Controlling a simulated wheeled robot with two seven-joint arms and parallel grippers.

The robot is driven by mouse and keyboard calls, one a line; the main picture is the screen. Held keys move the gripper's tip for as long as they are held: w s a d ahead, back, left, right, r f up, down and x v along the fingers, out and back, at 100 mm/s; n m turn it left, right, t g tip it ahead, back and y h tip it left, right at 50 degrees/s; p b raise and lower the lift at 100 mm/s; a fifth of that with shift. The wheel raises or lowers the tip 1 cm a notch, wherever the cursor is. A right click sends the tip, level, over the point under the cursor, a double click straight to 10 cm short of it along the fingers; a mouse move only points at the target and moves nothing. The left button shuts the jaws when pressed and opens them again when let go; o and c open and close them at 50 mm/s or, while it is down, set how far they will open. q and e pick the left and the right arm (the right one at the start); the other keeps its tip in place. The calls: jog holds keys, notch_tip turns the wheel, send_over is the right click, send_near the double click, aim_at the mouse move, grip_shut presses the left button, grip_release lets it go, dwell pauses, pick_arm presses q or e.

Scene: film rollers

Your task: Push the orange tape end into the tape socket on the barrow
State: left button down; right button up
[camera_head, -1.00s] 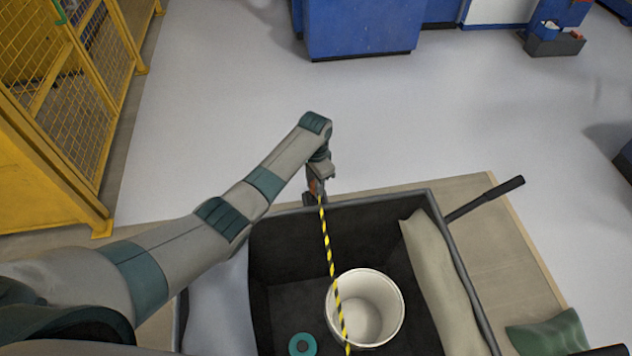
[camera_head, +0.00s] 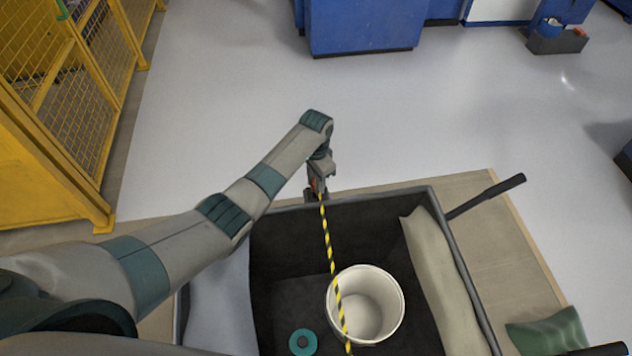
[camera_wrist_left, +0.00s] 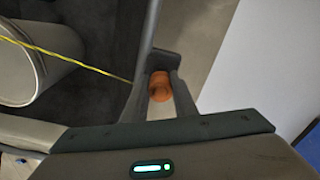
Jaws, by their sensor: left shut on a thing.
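My left gripper (camera_head: 317,192) is at the far rim of the dark barrow (camera_head: 290,211), shut on the orange tape end (camera_wrist_left: 160,86), which sits between its fingers in the left wrist view. The yellow and black tape (camera_head: 328,245) runs from there across the barrow toward the near side, passing over the white bucket. A dark bracket at the rim (camera_wrist_left: 163,58) lies just beyond the orange end in the left wrist view. It may be the tape socket. I cannot tell whether the end is inside it. My right gripper is not in view.
Inside the barrow are a white bucket (camera_head: 384,335), a teal ring (camera_head: 303,342) and a beige sack (camera_head: 432,262) along the right wall. A black handle (camera_head: 497,191) sticks out at the right. A green cushion (camera_head: 550,333) lies at lower right. A yellow mesh fence (camera_head: 75,90) stands left.

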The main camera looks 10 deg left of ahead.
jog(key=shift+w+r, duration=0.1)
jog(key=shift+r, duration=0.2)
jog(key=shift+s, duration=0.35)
pick_arm(q)
jog(key=shift+p, duration=0.4)
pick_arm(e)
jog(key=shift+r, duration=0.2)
pick_arm(q)
jog(key=shift+p, duration=0.4)
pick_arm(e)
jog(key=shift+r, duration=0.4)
pick_arm(q)
jog(key=shift+f+b, duration=0.35)
jog(key=shift+f, duration=0.25)
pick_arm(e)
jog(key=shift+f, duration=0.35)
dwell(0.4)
pick_arm(q)
jog(key=c, duration=1.4)
grip_release()
jog(key=shift+o, duration=0.2)
